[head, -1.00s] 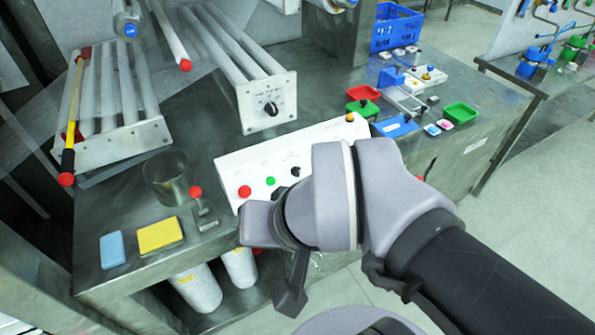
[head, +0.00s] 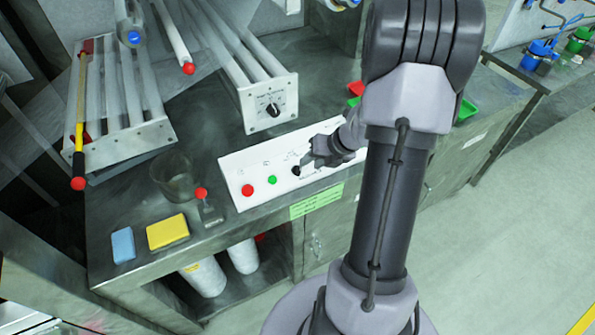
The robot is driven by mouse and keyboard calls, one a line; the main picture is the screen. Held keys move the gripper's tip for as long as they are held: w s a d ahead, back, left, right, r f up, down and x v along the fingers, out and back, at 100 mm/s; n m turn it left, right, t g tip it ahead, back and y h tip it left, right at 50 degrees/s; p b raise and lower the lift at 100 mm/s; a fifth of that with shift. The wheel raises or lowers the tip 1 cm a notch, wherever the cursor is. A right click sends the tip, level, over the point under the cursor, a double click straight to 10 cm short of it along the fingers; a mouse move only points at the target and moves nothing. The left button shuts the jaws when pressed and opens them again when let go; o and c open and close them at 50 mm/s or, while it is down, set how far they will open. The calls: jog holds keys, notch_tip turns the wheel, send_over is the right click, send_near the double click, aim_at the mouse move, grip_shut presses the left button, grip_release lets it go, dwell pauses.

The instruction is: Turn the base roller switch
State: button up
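A white control panel (head: 232,174) lies along the bench front. It carries a red button (head: 247,190), a green button (head: 272,180) and a black rotary knob (head: 296,171). Another black rotary knob (head: 273,110) sits on the square end plate (head: 284,90) of a roller unit behind it. I cannot tell from markings which knob is the base roller switch. My gripper (head: 309,160) is over the panel, just right of and very close to its black knob. Whether they touch is unclear. My arm hides the panel's right end, and I cannot see the finger gap.
A glass beaker (head: 172,175), a small lever with a red ball (head: 207,205), a yellow sponge (head: 168,231) and a blue block (head: 123,245) stand left of the panel. A roller rack (head: 130,140) is at the left. The floor at right is clear.

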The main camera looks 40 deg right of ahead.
aim_at(300, 170)
jog(key=b+x, duration=0.2)
jog(key=x, duration=0.5)
jog(key=shift+w+a, duration=0.1)
grip_shut()
